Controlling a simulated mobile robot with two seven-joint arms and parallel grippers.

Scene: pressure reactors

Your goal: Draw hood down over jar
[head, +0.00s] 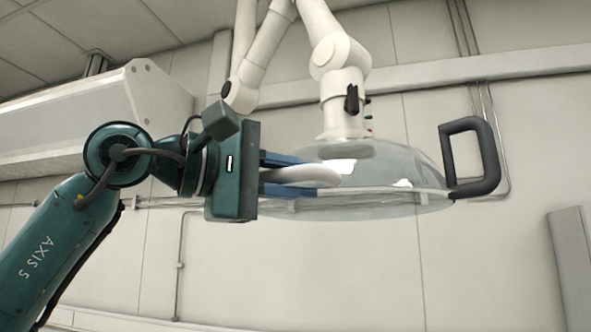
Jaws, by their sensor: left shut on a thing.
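The hood (385,178) is a clear, shallow dome with a pale rim band, hung from a white jointed extraction arm (335,62). A black loop handle (484,158) stands out from its right side. My left gripper (328,180) comes in from the left at the hood's near left side. Its blue fingers are shut on a pale grey, rounded bar (300,174), which looks like a second handle of the hood. The fingers cover part of that bar and of the rim. The jar is not in view. My right gripper is not in view.
A small black lever (352,100) sits on the arm's joint above the dome. A pale boxy housing (85,115) juts from the left wall. A grey panel (572,265) stands at the lower right. The space below the hood looks clear.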

